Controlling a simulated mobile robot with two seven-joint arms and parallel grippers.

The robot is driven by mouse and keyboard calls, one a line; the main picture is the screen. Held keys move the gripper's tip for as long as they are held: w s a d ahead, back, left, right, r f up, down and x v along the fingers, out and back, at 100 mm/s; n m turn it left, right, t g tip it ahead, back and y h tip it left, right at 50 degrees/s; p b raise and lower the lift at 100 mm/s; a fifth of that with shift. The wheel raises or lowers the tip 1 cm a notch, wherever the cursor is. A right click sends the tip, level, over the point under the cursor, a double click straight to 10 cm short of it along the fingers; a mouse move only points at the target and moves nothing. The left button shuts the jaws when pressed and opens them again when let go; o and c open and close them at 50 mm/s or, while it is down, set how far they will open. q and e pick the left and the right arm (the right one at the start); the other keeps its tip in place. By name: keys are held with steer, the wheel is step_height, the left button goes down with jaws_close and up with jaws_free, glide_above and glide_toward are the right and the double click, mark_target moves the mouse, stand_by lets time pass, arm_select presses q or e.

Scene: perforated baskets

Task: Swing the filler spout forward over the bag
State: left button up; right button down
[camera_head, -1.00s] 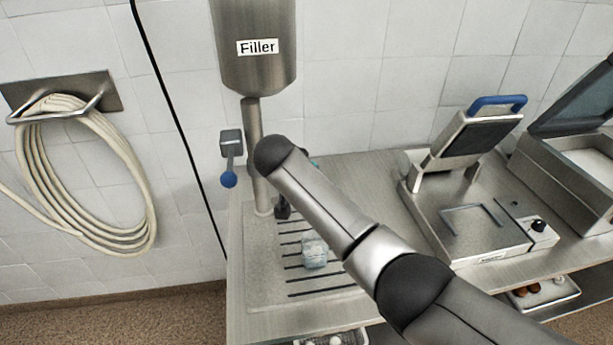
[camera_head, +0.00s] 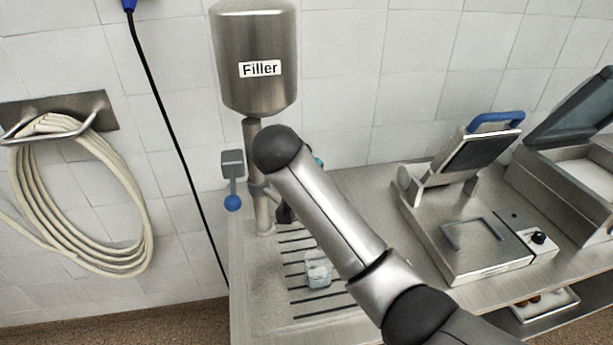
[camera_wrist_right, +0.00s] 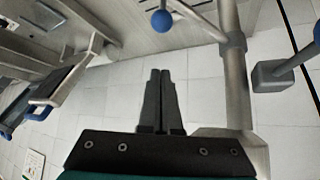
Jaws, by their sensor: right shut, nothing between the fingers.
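The steel filler (camera_head: 255,90) stands at the back left, its tank on a thin column (camera_head: 263,212). My right arm crosses in front of the column and hides part of it. My right gripper (camera_head: 285,214) is mostly hidden behind the arm. In the right wrist view the gripper (camera_wrist_right: 161,72) is shut and empty, beside the column (camera_wrist_right: 236,85). There a thin tube, seemingly the spout (camera_wrist_right: 200,22), runs from the collar, with a blue knob (camera_wrist_right: 161,20) near its far end, apart from the fingertips. The small pale bag (camera_head: 318,272) stands on the slotted tray. My left gripper is out of view.
A grey box with a blue-ball lever (camera_head: 233,202) is left of the column. A sealer with a blue handle (camera_head: 497,118) stands on the counter (camera_head: 385,190) to the right. A hose coil (camera_head: 75,190) hangs on the tiled wall.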

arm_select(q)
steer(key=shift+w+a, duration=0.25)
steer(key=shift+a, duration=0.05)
arm_select(e)
steer(key=shift+v, duration=0.9)
steer(key=shift+d, duration=0.1)
